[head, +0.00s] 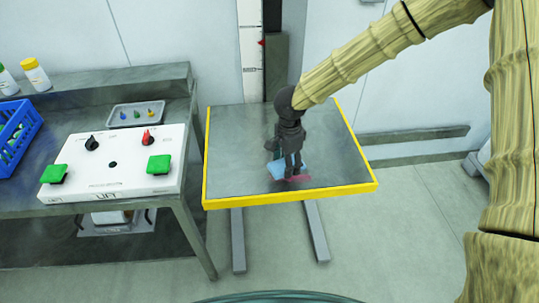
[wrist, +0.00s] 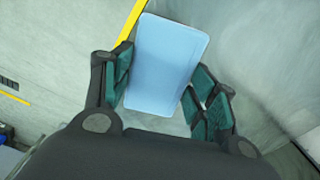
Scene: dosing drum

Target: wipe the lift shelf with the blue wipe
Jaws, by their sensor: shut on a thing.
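The lift shelf (head: 235,150) is a grey plate with a yellow rim, in the middle of the head view. My gripper (head: 287,165) is over its front part, pointing down. It is shut on the blue wipe (head: 277,170), which is low at the shelf surface; I cannot tell whether it touches. A small pinkish-red patch (head: 298,178) shows beside the wipe, near the front rim; its nature is unclear. In the wrist view the blue wipe (wrist: 165,60) lies between the dark, teal-padded fingers of my gripper (wrist: 162,88), with the yellow rim behind it.
Left of the shelf stands a grey bench (head: 120,85). On it are a white control box (head: 115,160) with green buttons and knobs, a small tray (head: 135,115), a blue basket (head: 15,130) and bottles. A lift column (head: 250,50) rises behind the shelf. The shelf's left part is clear.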

